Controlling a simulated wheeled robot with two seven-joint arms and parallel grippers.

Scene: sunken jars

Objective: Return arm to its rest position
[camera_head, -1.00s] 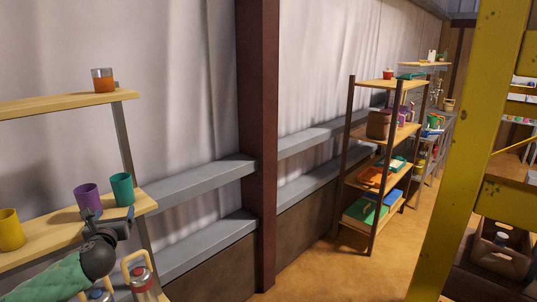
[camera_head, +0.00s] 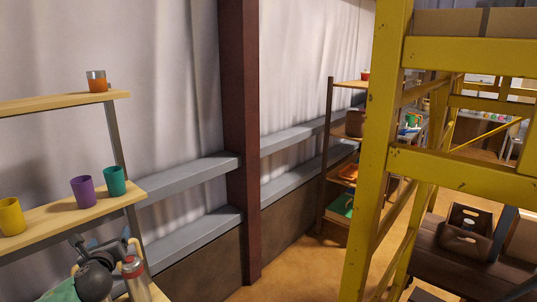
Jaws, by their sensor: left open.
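My left arm comes in at the bottom left, with a green forearm and a dark round wrist. My left gripper (camera_head: 92,242) is open and appears empty. In the picture it lies below the middle shelf board (camera_head: 60,222), which carries a yellow cup (camera_head: 11,217), a purple cup (camera_head: 83,191) and a teal cup (camera_head: 115,181). The gripper appears apart from these cups. A red and grey flask (camera_head: 134,273) with a light handle stands just right of the wrist. The wrist partly hides what is behind it. My right gripper does not show.
An orange jar (camera_head: 96,82) stands on the upper shelf board (camera_head: 45,104). A yellow metal frame (camera_head: 375,150) fills the right side. A brown crate (camera_head: 465,230) sits behind it. A stocked shelf rack (camera_head: 328,150) stands farther back. Bare floor (camera_head: 300,268) lies in the middle.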

